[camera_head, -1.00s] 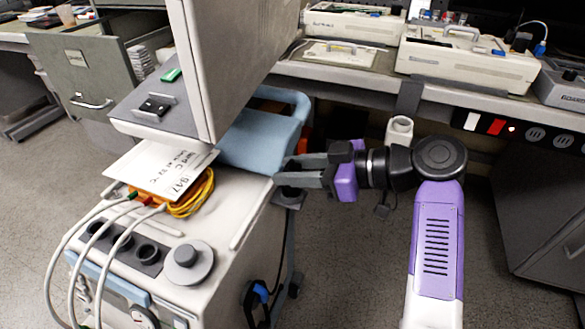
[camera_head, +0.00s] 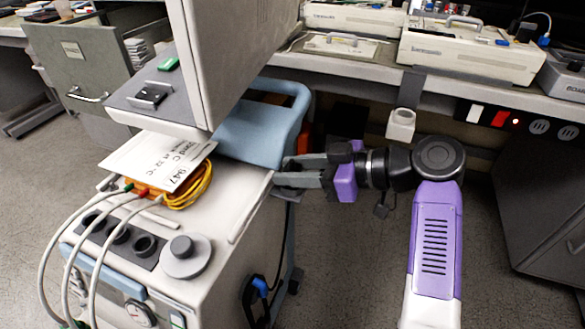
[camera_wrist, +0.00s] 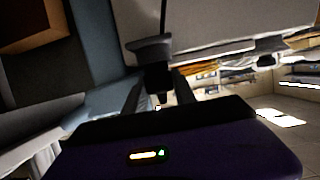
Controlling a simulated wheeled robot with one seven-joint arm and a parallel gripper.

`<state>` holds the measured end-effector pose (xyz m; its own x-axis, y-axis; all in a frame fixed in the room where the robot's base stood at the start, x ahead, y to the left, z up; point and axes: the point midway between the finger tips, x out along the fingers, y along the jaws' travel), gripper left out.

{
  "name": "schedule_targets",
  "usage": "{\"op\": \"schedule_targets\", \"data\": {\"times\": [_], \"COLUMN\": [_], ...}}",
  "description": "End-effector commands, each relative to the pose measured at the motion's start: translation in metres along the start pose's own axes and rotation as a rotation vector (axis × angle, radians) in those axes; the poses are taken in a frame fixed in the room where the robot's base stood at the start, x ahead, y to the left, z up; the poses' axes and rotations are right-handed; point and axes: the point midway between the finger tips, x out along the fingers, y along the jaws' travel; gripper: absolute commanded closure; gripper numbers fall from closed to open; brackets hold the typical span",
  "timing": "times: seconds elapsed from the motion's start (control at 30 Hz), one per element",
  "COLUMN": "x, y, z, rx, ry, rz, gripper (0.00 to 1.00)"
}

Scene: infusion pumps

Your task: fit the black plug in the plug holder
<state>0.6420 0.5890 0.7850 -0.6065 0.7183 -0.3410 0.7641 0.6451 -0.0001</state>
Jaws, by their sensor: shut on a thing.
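My gripper (camera_head: 284,171) reaches left to the right side of the white cart, just below the blue-grey handle. Its two grey fingers are shut on the black plug (camera_wrist: 157,75), which shows as a dark shape between the fingertips in the wrist view. In the head view the plug is mostly hidden by the fingers. A grey bracket, which looks like the plug holder (camera_wrist: 150,47), juts out from the cart side right at the plug. The plug and bracket are very close, and I cannot tell whether the plug sits in it.
The white cart (camera_head: 215,250) carries a tilted label card (camera_head: 160,160), yellow tubing (camera_head: 190,190) and white hoses. A tall grey-white unit (camera_head: 240,60) overhangs its back. The blue-grey handle (camera_head: 258,125) is close above my gripper. A bench (camera_head: 350,75) with devices stands behind.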

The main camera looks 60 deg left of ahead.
Motion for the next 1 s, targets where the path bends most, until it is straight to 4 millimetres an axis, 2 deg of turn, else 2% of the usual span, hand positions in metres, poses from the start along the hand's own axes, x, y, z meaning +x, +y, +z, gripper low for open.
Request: {"op": "schedule_targets", "data": {"times": [0.3, 0.33, 0.43, 0.77, 0.87, 1.0], "x": [0.003, 0.002, 0.002, 0.001, -0.008, -0.03], "y": [0.0, 0.0, 0.0, 0.0, 0.001, 0.001], "z": [0.008, 0.006, 0.006, 0.006, 0.005, 0.005], "rx": [0.0, 0.0, 0.0, 0.0, 0.0, 0.0], "ry": [0.0, 0.0, 0.0, 0.0, 0.0, 0.0], "rz": [0.0, 0.0, 0.0, 0.001, 0.002, 0.004], "gripper": [1.0, 0.62, 0.42, 0.42, 0.42, 0.42]}}
